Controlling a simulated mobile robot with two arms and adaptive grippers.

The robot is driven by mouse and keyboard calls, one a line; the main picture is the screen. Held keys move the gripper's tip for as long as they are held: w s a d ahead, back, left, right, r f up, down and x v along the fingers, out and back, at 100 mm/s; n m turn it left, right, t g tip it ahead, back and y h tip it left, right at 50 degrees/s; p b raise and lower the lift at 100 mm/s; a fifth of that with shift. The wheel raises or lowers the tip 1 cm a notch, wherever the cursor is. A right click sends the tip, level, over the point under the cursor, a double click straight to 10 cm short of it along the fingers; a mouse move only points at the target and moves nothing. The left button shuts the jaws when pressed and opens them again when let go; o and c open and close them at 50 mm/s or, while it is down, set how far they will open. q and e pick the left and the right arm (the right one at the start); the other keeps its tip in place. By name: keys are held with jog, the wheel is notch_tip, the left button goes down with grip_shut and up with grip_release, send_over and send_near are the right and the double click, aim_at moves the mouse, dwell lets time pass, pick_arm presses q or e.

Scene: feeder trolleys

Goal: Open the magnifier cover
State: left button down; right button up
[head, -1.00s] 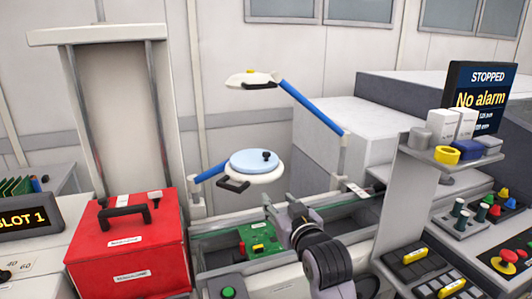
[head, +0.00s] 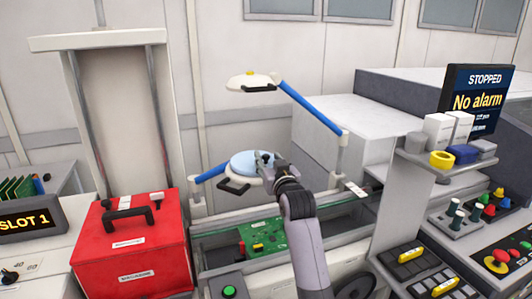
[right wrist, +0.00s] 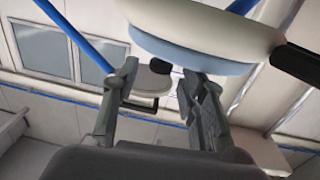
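The magnifier is a white ring (head: 268,177) on a blue arm, with a black handle (head: 233,185) at its front left. Its light-blue round cover (head: 243,163) lies flat over the lens. A small black knob stands on the cover, largely hidden behind my right gripper (head: 265,160) in the head view. In the right wrist view the cover (right wrist: 190,50) hangs upside down, and the knob (right wrist: 160,66) shows between the spread fingertips of the right gripper (right wrist: 160,72). The fingers are open; I see no contact with the knob. My left gripper is out of view.
A white lamp (head: 252,81) on a second blue arm hangs above the magnifier. Below is a rail with a green circuit board (head: 262,234). A red case (head: 130,245) stands at left. A shelf with small boxes (head: 440,130) and a screen stand at right.

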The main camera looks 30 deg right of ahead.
aim_at(267, 158)
jog(key=shift+x, duration=1.5)
jog(key=shift+c, duration=0.4)
grip_shut()
